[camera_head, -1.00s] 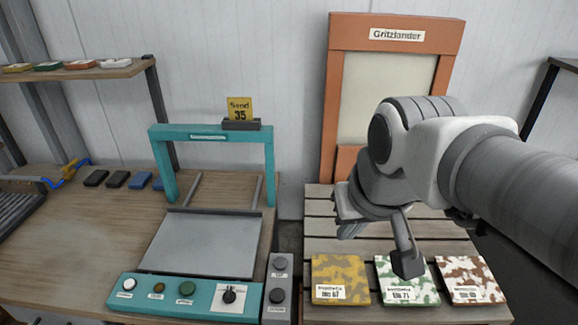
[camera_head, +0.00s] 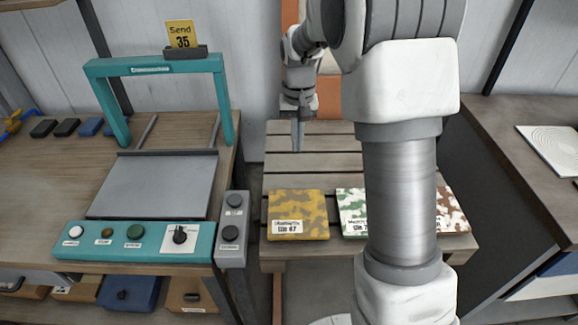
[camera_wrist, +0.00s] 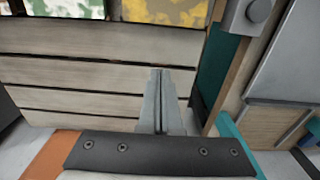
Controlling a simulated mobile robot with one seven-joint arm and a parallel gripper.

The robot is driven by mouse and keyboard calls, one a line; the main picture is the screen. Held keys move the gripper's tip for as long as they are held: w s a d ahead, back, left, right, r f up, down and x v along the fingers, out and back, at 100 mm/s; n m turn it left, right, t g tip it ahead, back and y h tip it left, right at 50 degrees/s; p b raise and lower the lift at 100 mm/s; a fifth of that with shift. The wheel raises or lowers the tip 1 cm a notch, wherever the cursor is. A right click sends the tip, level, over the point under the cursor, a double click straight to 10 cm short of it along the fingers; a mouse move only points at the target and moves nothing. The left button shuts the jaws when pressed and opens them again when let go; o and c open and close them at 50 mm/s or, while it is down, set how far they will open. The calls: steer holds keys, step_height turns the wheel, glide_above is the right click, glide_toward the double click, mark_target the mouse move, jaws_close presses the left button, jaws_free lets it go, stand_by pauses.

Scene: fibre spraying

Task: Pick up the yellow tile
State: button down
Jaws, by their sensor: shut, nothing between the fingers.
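The yellow tile (camera_head: 298,214) has a mottled camouflage pattern and a white label. It lies flat at the near left of the slatted pallet table (camera_head: 330,172). It also shows at the top of the wrist view (camera_wrist: 166,11), partly cut off by the frame edge. My gripper (camera_head: 297,148) points down over the slats behind the tile, apart from it. In the wrist view my gripper's fingers (camera_wrist: 160,75) are together, with nothing between them.
A green and white tile (camera_head: 351,212) lies right of the yellow one, and a brown and white tile (camera_head: 455,212) lies further right, both partly hidden by my arm. A grey switch box (camera_head: 232,230) and teal control panel (camera_head: 130,243) stand to the left.

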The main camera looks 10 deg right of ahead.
mark_target(296, 188)
steer(key=f, duration=0.3)
steer(key=f+b, duration=0.1)
steer(key=f, duration=0.7)
steer(key=shift+w+f+b, duration=0.2)
steer(key=shift+w+b, duration=0.05)
steer(key=shift+b, duration=0.1)
steer(key=shift+s+a+r, duration=0.1)
steer(key=shift+s+a, duration=0.1)
steer(key=shift+s, duration=0.85)
steer(key=shift+s+a, duration=0.15)
steer(key=shift+s, duration=0.75)
steer(key=shift+s, duration=0.1)
